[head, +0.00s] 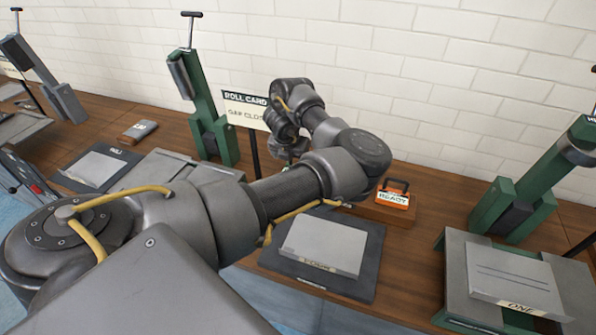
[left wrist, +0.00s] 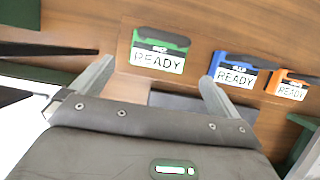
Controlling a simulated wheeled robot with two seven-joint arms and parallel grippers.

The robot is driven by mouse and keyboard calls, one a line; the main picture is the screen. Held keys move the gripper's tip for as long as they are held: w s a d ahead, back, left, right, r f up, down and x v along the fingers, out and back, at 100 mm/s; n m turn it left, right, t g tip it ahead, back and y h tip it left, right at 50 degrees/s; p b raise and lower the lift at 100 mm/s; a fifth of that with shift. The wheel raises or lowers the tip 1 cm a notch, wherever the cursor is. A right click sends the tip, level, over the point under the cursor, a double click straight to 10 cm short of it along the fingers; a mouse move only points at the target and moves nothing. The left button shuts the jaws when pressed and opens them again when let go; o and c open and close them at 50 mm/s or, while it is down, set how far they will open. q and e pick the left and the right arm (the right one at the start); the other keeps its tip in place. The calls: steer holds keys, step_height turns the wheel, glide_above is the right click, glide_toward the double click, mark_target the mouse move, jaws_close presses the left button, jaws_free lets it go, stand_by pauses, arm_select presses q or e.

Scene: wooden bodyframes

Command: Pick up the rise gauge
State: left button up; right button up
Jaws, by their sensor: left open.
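Three gauge-like blocks with white READY labels stand in a row in the left wrist view: a green one (left wrist: 159,52), a blue one (left wrist: 234,73) and an orange one (left wrist: 289,86). The small names above READY are too blurred to tell which is the rise gauge. My left gripper (left wrist: 156,73) is open and empty, its fingers on either side of the green block's near edge, with the blue block just beyond the right finger. In the head view my left gripper (head: 289,150) is partly hidden by its own arm, while the orange block (head: 394,196) shows to its right.
A grey plate on a dark mat (head: 355,268) lies near the bench's front edge. Green presses stand at the back left (head: 205,110) and right (head: 535,185). A ROLL CARD sign (head: 243,108) stands behind my arm. A white brick wall closes the back.

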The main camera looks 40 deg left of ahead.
arm_select(q)
steer(key=x, duration=0.3)
steer(key=shift+f+b, duration=0.1)
steer(key=shift+b, duration=0.25)
steer(key=shift+w+f, duration=0.15)
steer(key=shift+f, duration=0.15)
steer(key=shift+a, duration=0.1)
steer(key=b+x, duration=0.1)
steer(key=x, duration=0.3)
steer(key=shift+f+b, duration=0.35)
steer(key=shift+b, duration=0.05)
steer(key=shift+w+f, duration=0.1)
steer(key=shift+f, duration=0.25)
arm_select(e)
steer(key=f, duration=0.1)
steer(key=w+f, duration=0.1)
steer(key=shift+f, duration=0.4)
arm_select(q)
steer(key=shift+r, duration=0.1)
steer(key=shift+c, duration=0.8)
steer(key=c, duration=0.7)
